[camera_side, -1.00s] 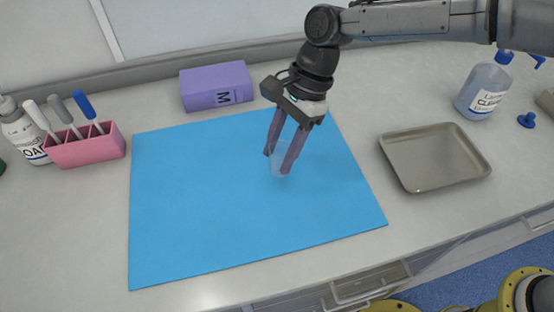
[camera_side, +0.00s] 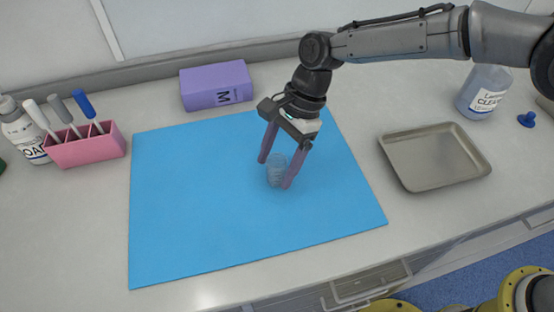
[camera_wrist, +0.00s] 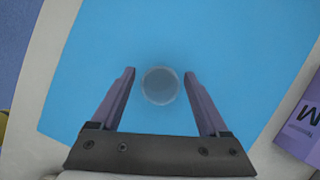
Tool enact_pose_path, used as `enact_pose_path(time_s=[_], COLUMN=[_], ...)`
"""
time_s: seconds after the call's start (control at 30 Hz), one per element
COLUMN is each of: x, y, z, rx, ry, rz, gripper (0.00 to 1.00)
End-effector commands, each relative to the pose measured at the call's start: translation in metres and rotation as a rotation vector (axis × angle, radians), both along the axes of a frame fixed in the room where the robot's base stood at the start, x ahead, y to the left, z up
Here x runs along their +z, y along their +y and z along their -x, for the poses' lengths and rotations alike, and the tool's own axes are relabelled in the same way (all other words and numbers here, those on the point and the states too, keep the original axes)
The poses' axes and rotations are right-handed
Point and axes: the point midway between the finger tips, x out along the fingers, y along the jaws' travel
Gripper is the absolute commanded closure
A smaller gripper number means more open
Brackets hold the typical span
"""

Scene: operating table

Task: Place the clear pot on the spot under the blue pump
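The clear pot (camera_side: 277,171) stands upright on the blue mat (camera_side: 200,200), right of its middle. My gripper (camera_side: 275,172) is open around it, with one finger on each side. In the wrist view the round pot (camera_wrist: 160,86) lies between the spread fingertips of my gripper (camera_wrist: 159,73), with a gap to each finger. A bottle of cleaner (camera_side: 485,92) stands at the far right; its top is hidden behind my arm, so its pump does not show. A small blue knob-like piece (camera_side: 526,119) lies to its right.
A metal tray (camera_side: 434,157) sits right of the mat. A purple box (camera_side: 216,86) stands behind it. A pink holder with pens (camera_side: 86,147) and a white bottle (camera_side: 22,130) are at the left. The left of the mat is clear.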

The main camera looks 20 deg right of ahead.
Motion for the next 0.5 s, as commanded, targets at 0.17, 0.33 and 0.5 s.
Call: enact_pose_path(time_s=[0.17, 0.33, 0.5], x=[0.0, 0.011, 0.04], y=[0.0, -0.003, -0.014], z=[0.0, -0.002, -0.007], rx=[0.0, 0.0, -0.002], ry=[0.0, -0.003, -0.005], rz=[0.0, -0.002, -0.003], gripper=[0.22, 0.22, 0.22])
